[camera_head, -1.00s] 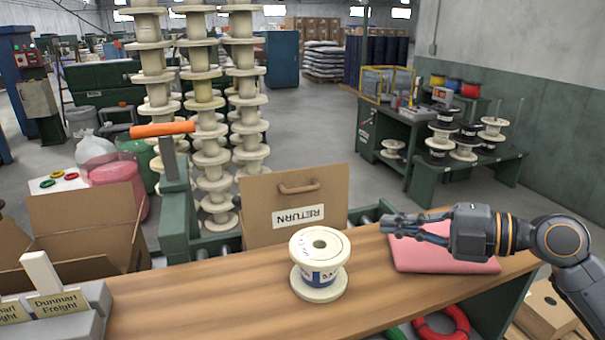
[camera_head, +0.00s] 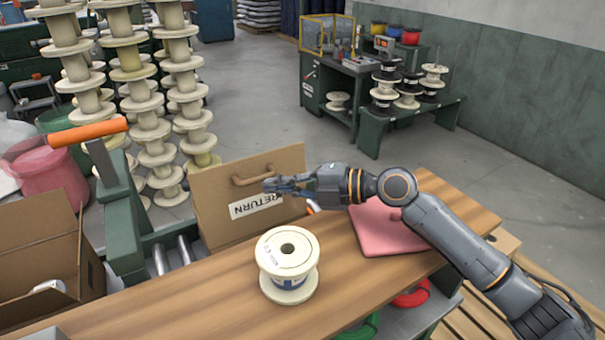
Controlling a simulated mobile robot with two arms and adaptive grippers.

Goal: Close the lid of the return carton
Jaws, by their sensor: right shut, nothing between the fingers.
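My right gripper (camera_head: 270,184) is shut and empty. In the picture it overlaps the lid just below the handle (camera_head: 253,176); I cannot tell whether it touches the panel. My left gripper is not in view.
A cream spool (camera_head: 287,252) stands on the wooden bench (camera_head: 190,305), in front of the lid. A pink cloth (camera_head: 385,228) lies under my right arm. An open brown carton (camera_head: 90,270) is at the left. A green post with an orange handle (camera_head: 88,133) stands left of the lid.

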